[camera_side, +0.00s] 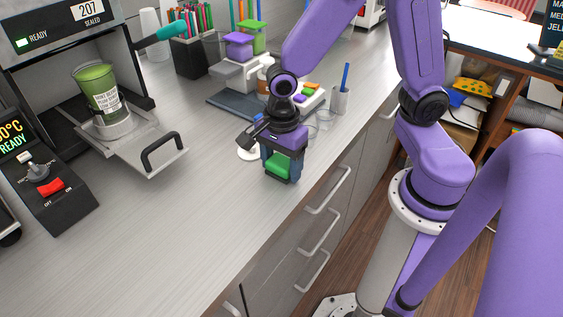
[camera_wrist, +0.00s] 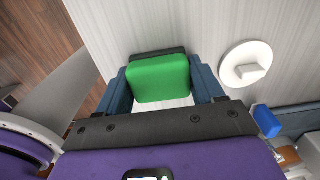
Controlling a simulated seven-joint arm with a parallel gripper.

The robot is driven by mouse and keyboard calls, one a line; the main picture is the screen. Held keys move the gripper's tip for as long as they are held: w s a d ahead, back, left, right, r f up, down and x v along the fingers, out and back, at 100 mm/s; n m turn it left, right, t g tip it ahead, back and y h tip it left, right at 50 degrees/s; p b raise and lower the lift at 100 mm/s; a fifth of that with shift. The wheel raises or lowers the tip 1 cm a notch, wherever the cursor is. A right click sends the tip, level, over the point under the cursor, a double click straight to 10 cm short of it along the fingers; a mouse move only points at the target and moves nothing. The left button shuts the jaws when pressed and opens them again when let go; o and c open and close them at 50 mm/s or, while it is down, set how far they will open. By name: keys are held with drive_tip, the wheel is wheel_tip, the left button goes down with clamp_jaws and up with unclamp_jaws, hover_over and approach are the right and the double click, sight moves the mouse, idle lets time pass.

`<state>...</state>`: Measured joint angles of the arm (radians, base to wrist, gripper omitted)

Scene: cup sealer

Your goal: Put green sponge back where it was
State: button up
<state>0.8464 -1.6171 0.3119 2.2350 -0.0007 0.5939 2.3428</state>
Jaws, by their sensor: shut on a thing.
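The green sponge (camera_side: 279,167) is held between the fingers of my gripper (camera_side: 283,165), close to the counter's front edge. In the wrist view the green sponge (camera_wrist: 158,78) sits between the two blue fingers of my gripper (camera_wrist: 160,90), with a dark layer showing along its far edge. I cannot tell whether the sponge touches the counter or is slightly above it. A white round disc with a raised tab (camera_wrist: 246,65) lies on the counter beside the gripper, and it shows partly behind the gripper in the side view (camera_side: 247,153).
The sealer machine (camera_side: 110,95) with a green cup (camera_side: 98,92) on its pulled-out tray stands at the left. A dark mat (camera_side: 240,106), a pen holder (camera_side: 341,99) and clear cups (camera_side: 325,119) are behind my gripper. The counter (camera_side: 150,225) at front left is clear.

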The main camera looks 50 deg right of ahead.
sight(281, 161)
drive_tip(key=shift+f, duration=0.1)
drive_tip(key=o, duration=1)
wheel_tip(281, 161, up, 12)
drive_tip(key=s+d+f+n, duration=0.1)
drive_tip(key=s+n, duration=0.5)
drive_tip(key=n, duration=0.9)
drive_tip(key=s+d+f+n, duration=0.2)
drive_tip(key=s+n, duration=0.5)
drive_tip(key=n, duration=0.8)
drive_tip(key=shift+d+n, duration=0.3)
drive_tip(key=shift+d, duration=0.55)
